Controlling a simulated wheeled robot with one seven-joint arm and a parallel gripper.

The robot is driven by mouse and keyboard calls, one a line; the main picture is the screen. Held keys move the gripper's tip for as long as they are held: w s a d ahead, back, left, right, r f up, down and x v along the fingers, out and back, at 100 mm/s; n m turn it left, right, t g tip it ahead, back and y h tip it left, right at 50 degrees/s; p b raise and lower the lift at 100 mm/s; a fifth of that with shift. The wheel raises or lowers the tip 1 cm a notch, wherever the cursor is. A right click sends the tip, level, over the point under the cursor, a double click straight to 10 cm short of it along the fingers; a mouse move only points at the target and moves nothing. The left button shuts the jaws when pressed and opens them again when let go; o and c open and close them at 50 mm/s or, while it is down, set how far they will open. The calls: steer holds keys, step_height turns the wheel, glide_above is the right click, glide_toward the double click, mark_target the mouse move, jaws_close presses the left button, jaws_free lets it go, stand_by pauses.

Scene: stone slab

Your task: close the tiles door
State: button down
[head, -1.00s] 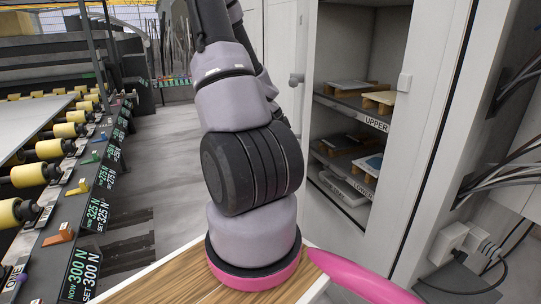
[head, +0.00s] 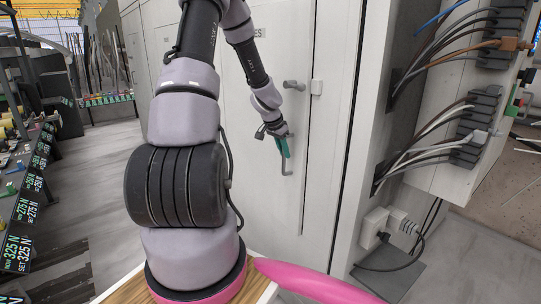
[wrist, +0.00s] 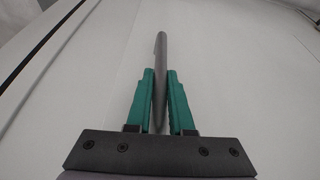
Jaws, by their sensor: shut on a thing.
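The tiles door (head: 262,200) is a white cabinet door, its label partly hidden by my arm so that only "ES" shows. It now stands across the cabinet front, and the shelves are hidden behind it. A thin dark seam runs along its right edge; I cannot tell whether it is fully flush. My gripper (head: 281,147) is at the grey bar handle (head: 286,167) on the door. In the wrist view the teal fingers of my gripper (wrist: 160,78) are shut on the handle (wrist: 160,48), one on each side.
A latch-like fitting (head: 292,85) sits above the handle, with a small white block (head: 316,87) beside it on the frame. Cables and sockets (head: 375,225) are to the right.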

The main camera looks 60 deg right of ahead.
steer(key=shift+s+d, duration=0.4)
steer(key=shift+d, duration=0.35)
steer(key=shift+s+d, duration=0.4)
steer(key=shift+d, duration=0.3)
steer(key=shift+r, duration=0.1)
steer(key=c, duration=0.8)
jaws_free()
steer(key=shift+s+d, duration=0.1)
steer(key=shift+r, duration=0.1)
glide_toward(292, 153)
steer(key=v, duration=0.3)
